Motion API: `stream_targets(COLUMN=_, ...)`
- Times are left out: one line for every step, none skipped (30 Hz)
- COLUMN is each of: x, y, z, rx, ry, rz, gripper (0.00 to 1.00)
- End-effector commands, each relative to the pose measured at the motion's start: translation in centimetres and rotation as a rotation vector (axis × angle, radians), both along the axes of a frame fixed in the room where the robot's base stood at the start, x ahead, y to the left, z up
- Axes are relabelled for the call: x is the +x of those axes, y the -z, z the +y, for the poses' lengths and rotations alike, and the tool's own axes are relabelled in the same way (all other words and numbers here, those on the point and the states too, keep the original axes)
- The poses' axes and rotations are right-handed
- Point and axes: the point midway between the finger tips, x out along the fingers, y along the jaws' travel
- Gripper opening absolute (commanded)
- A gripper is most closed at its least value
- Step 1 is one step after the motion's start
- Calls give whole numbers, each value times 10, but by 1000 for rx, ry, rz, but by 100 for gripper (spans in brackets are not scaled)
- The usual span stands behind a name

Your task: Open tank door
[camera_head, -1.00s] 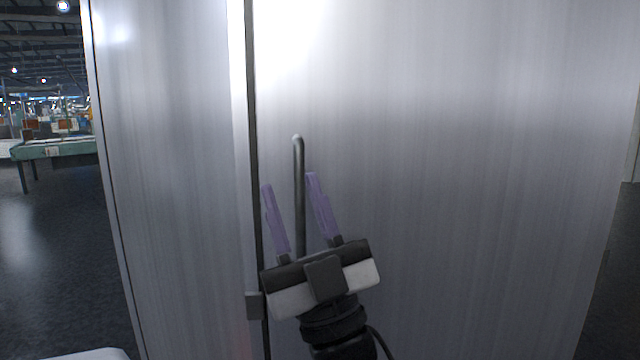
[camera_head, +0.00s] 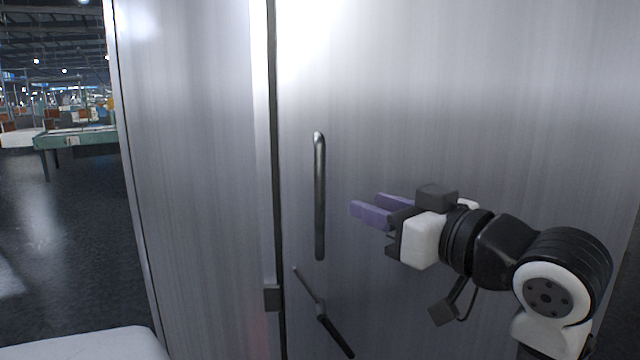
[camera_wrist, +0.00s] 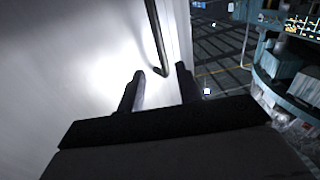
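The tank is a tall brushed-metal cabinet, and its door (camera_head: 450,90) is the wide panel right of a dark vertical seam. The door looks flush with the panel to its left. A long vertical bar handle (camera_head: 320,195) stands near the seam; its end also shows in the wrist view (camera_wrist: 154,35). My gripper (camera_head: 362,206) is right of the handle with its purple fingers pointing left toward it, apart from it. The fingers are open with a gap between them. In the wrist view the open fingers (camera_wrist: 160,80) show with the handle's end beyond their tips.
A dark latch block (camera_head: 271,297) sits on the seam low down, with a thin dark rod (camera_head: 335,335) right of it. A green table (camera_head: 75,138) stands far left. Dark floor (camera_head: 60,240) left of the cabinet is clear.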

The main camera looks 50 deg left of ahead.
Motion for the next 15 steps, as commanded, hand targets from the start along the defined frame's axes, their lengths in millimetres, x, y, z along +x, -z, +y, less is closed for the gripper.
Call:
stream_targets(x=-1, y=-1, z=8, rx=-2, ry=-4, rz=2, gripper=35)
stream_targets(x=-1, y=-2, z=14, rx=-2, ry=-4, rz=2, gripper=35)
stream_targets(x=-1, y=-2, z=22, rx=-2, ry=-5, rz=2, gripper=35)
stream_targets(x=0, y=-2, z=28, rx=-2, ry=-5, rz=3, gripper=35)
stream_targets(x=0, y=-2, z=34, rx=-2, ry=-4, rz=3, gripper=35)
stream_targets(x=0, y=-3, z=44, rx=-2, ry=-5, rz=3, gripper=35)
stream_targets(x=0, y=-3, z=50, rx=-1, ry=-5, rz=3, gripper=35)
stream_targets(x=0, y=-3, z=57, rx=-2, ry=-4, rz=3, gripper=35)
stream_targets(x=0, y=-3, z=66, rx=-2, ry=-5, rz=3, gripper=35)
stream_targets(x=1, y=-2, z=72, rx=-1, ry=-4, rz=3, gripper=35)
stream_targets(x=0, y=-2, z=78, rx=-2, ry=-4, rz=3, gripper=35)
stream_targets(x=1, y=-3, z=86, rx=-1, ry=-4, rz=3, gripper=35)
stream_targets(x=1, y=-3, z=91, rx=-1, ry=-4, rz=2, gripper=35)
stream_targets(x=1, y=-2, z=96, rx=-1, ry=-3, rz=2, gripper=35)
stream_targets(x=1, y=-2, z=103, rx=-1, ry=-2, rz=2, gripper=35)
